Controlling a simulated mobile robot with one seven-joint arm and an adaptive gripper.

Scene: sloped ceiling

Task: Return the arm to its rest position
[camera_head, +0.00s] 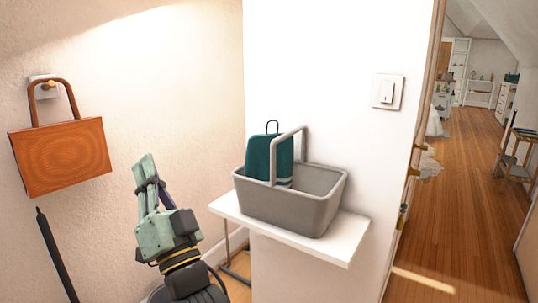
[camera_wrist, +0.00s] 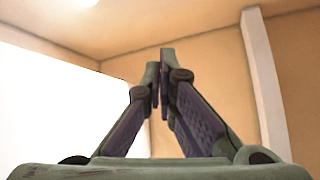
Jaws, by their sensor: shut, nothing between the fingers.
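My gripper (camera_head: 146,162) is raised in front of the cream wall, to the left of a white shelf, in the head view. It points upward. In the wrist view my gripper (camera_wrist: 160,78) has its fingertips together with nothing between them. Beyond them the wrist view shows only walls and ceiling. My gripper touches no object that I can see. My dark wrist and arm show below it in the head view.
A grey basket (camera_head: 285,208) holding a teal item (camera_head: 262,160) stands on the white shelf (camera_head: 335,250). An orange bag (camera_head: 62,157) hangs on the left wall above a dark pole (camera_head: 56,255). A light switch (camera_head: 387,92) is on the white wall.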

